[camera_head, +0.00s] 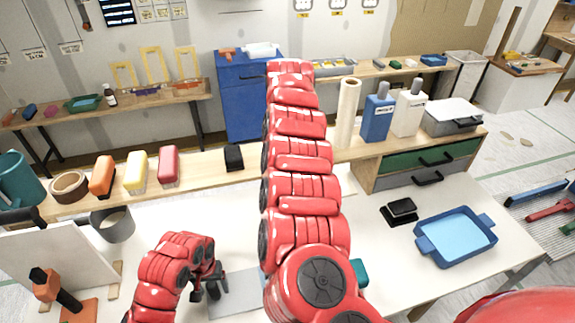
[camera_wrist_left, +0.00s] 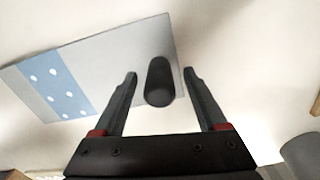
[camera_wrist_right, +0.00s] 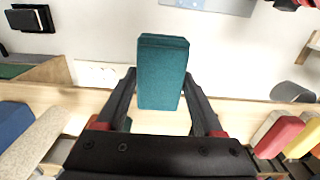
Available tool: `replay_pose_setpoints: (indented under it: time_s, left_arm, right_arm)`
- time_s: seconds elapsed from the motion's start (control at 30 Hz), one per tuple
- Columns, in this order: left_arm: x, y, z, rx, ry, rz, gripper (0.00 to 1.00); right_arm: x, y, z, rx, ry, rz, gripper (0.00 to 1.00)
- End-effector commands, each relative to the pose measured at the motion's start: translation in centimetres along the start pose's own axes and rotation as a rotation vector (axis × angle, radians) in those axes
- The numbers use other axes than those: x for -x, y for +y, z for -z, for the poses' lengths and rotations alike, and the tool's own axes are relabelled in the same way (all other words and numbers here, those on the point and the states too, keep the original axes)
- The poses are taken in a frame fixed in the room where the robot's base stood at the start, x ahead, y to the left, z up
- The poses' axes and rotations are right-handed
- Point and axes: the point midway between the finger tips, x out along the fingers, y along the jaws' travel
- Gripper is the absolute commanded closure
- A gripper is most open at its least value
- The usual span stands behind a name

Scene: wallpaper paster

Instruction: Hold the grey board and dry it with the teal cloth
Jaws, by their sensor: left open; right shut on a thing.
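The grey board (camera_head: 238,292) lies on the white table, partly behind my arms. In the left wrist view the board (camera_wrist_left: 110,62) has a black handle (camera_wrist_left: 159,82) and a blue strip with white drops (camera_wrist_left: 55,84). My left gripper (camera_head: 207,287) is open over the board, its fingers on either side of the handle, apart from it. My right gripper (camera_wrist_right: 163,85) is shut on the teal cloth (camera_wrist_right: 163,62), a thick block. The head view shows only a bit of the cloth (camera_head: 360,272); my right arm hides that gripper.
A blue tray (camera_head: 455,240) and a black pad (camera_head: 399,211) are on the right of the table. Orange (camera_head: 102,176), yellow (camera_head: 136,172) and red (camera_head: 168,167) brushes stand on the back shelf.

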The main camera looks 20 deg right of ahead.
Motion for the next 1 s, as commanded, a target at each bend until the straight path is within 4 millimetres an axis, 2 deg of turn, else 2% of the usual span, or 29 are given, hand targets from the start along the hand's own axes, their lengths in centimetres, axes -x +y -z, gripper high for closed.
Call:
replay_pose_setpoints:
  time_s: [0.33,0.7,0.97,1.0]
  left_arm:
    - [-0.1,0.0,0.0,0.0,0.0,0.0,0.26]
    - [-1.8,0.1,0.0,0.0,0.0,-0.001,0.26]
    - [-1.8,0.0,0.0,0.0,0.0,-0.001,0.26]
    - [-1.8,0.0,0.0,0.0,0.0,-0.001,0.33]
  right_arm:
    - [-0.1,0.0,0.0,0.0,0.0,0.0,0.76]
    - [-1.2,0.0,0.0,0.0,0.0,0.0,0.76]
    - [-1.2,0.0,0.0,0.0,0.0,0.0,0.76]
    - [-1.2,0.0,0.0,0.0,0.0,0.0,0.76]
